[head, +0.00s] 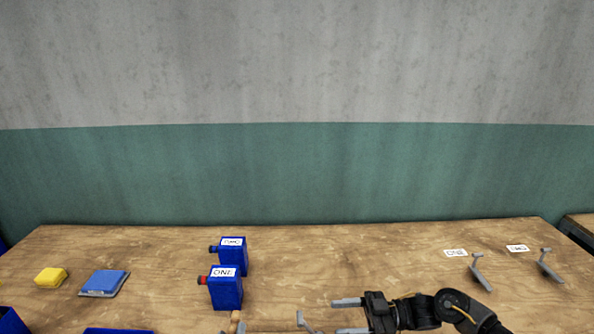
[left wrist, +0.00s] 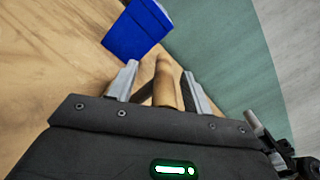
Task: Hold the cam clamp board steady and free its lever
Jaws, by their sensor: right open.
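In the head view a grey lever-like part (head: 306,321) rises at the bottom edge; what it stands on is cut off, so I cannot make out the clamp board. A wooden peg or handle (head: 235,321) stands to its left. My right gripper (head: 338,317) is open and empty, fingers pointing left, just right of the grey part. In the left wrist view a wooden piece (left wrist: 165,84) lies between the spread fingers of my left gripper (left wrist: 160,82). A gap shows on its left side; whether the fingers grip it is unclear.
Two blue boxes, a front one (head: 226,290) labelled ONE and a rear one (head: 233,255), stand behind the peg. A blue pad (head: 105,282) and yellow block (head: 51,277) lie left. Two grey levers (head: 479,272) (head: 549,266) with labels are at right. The table's back middle is clear.

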